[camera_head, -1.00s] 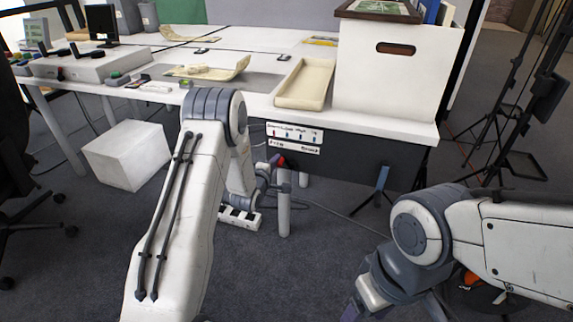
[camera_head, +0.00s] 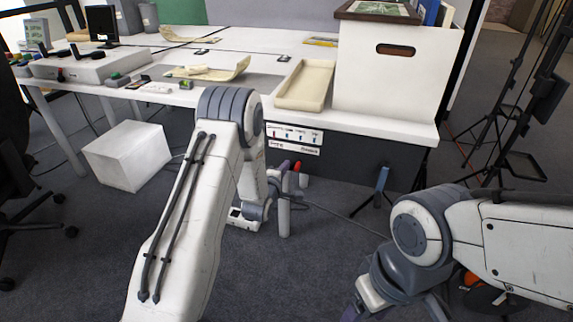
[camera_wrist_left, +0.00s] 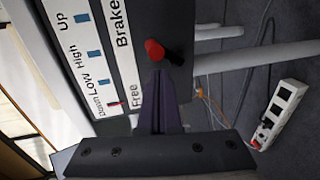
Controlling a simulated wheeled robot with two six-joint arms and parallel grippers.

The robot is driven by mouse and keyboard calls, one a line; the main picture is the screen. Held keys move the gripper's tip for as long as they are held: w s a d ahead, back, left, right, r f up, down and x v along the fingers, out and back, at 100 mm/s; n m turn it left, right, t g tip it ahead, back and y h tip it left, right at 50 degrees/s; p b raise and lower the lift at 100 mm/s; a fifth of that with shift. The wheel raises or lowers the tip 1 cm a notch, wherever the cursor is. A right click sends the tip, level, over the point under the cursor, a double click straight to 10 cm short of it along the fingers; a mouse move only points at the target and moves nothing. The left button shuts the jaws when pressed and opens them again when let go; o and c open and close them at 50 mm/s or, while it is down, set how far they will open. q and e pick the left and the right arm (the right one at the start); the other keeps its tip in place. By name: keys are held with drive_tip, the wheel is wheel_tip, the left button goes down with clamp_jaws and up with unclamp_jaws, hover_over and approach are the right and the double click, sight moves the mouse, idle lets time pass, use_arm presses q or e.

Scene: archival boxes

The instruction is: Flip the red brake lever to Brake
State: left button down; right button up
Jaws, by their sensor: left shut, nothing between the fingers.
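The red brake lever (camera_head: 298,166) sticks out below the front edge of the table, under a label strip with Free at its left and Brake at its right. My left gripper (camera_head: 285,167) is shut and empty, just left of the lever in the head view. In the left wrist view its dark fingertips (camera_wrist_left: 159,75) are right below the knob; I cannot tell whether they touch. My right gripper is partly cut off at the bottom edge.
The white table (camera_head: 375,123) holds a large white box (camera_head: 390,85) and a cream tray (camera_head: 303,88). A white power strip (camera_wrist_left: 279,115) lies on the floor. Table legs stand close to the lever. A white cube (camera_head: 128,157) is on the floor at left.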

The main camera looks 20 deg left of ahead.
use_arm(q)
drive_tip(key=s, duration=0.1)
drive_tip(key=s+a, duration=0.1)
drive_tip(key=s, duration=0.3)
drive_tip(key=shift+s+a, duration=0.15)
drive_tip(key=shift+a, duration=0.2)
drive_tip(key=shift+d, duration=0.15)
